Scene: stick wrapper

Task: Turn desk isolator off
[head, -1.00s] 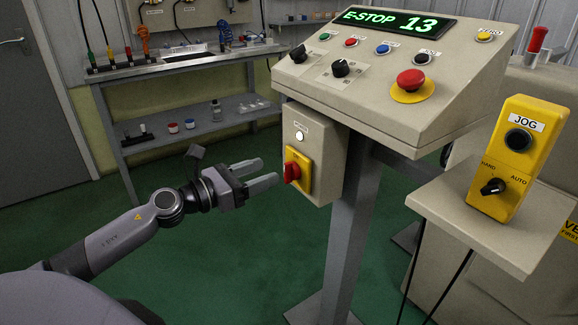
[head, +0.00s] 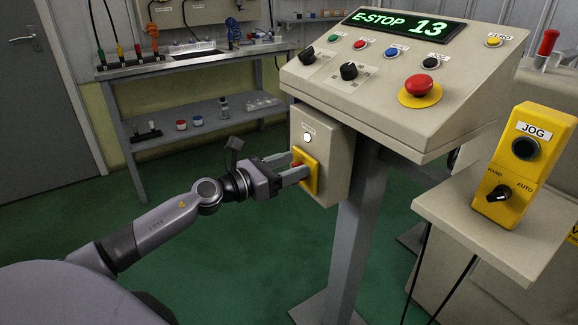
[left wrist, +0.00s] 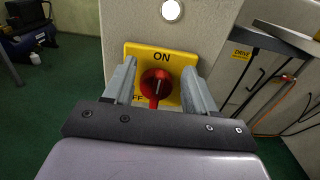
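The desk isolator is a red rotary knob (left wrist: 156,86) on a yellow plate (left wrist: 188,58) on the side box under the desk. The plate reads ON at the top, and a partly hidden OFF shows at lower left. The knob's white mark points up to ON. My left gripper (left wrist: 156,80) is open, with one finger on each side of the knob and gaps visible between. In the head view the left gripper (head: 294,170) reaches the yellow plate (head: 311,172) and hides most of the knob. My right gripper is not in view.
A lit white lamp (head: 307,137) sits above the isolator on the beige box (head: 335,165). The sloped control desk (head: 400,105) with a green E-STOP 13 display (head: 402,24) overhangs it. A yellow JOG box (head: 523,165) stands at right on a shelf.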

